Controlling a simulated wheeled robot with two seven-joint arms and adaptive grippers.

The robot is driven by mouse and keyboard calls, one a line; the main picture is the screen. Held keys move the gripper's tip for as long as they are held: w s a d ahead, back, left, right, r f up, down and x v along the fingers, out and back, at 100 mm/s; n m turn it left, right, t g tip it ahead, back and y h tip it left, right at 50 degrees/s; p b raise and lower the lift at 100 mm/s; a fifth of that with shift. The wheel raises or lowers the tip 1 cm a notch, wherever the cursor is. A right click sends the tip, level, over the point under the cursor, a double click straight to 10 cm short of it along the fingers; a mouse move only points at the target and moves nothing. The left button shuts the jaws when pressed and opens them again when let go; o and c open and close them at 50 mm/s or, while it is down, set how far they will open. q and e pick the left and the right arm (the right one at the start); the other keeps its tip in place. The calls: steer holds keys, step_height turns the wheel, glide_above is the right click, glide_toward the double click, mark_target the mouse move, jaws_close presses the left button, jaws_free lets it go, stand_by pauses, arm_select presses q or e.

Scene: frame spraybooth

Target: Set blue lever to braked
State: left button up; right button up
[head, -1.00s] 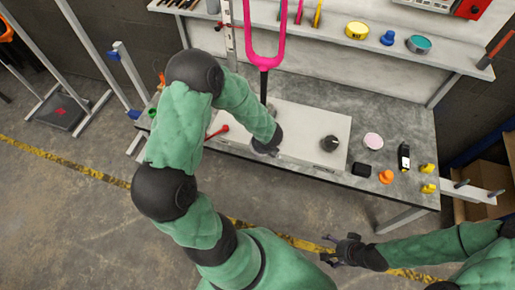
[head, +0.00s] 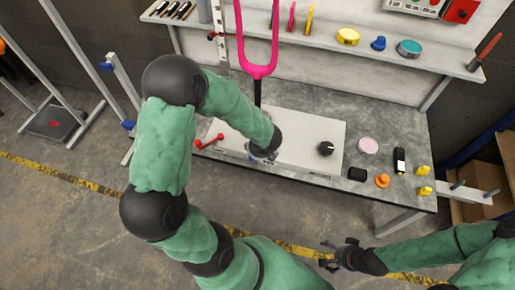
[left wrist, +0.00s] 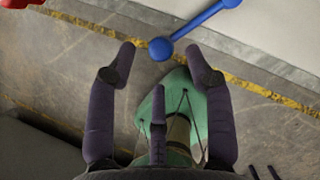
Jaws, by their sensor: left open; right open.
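In the left wrist view the blue lever (left wrist: 195,25) runs from a round end at the top right to a ball end near the middle. My left gripper (left wrist: 160,58) is open there. The ball end shows between its two fingertips, with a gap on each side; depth is hard to judge. In the head view my left gripper (head: 262,155) is at the panel's front edge, mostly hidden by my arm, and I cannot make out the blue lever. My right gripper (head: 338,256) is open and empty in front of the bench, away from the panel.
A white panel (head: 300,128) lies on the grey bench (head: 400,130). It carries a red lever (head: 208,141) left of my left gripper and a black knob (head: 326,149) to the right. A pink fork (head: 258,70) rises behind. Small items lie at the right.

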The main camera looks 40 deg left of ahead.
arm_select(q)
steer(key=v, duration=0.7)
steer(key=shift+r, duration=0.2)
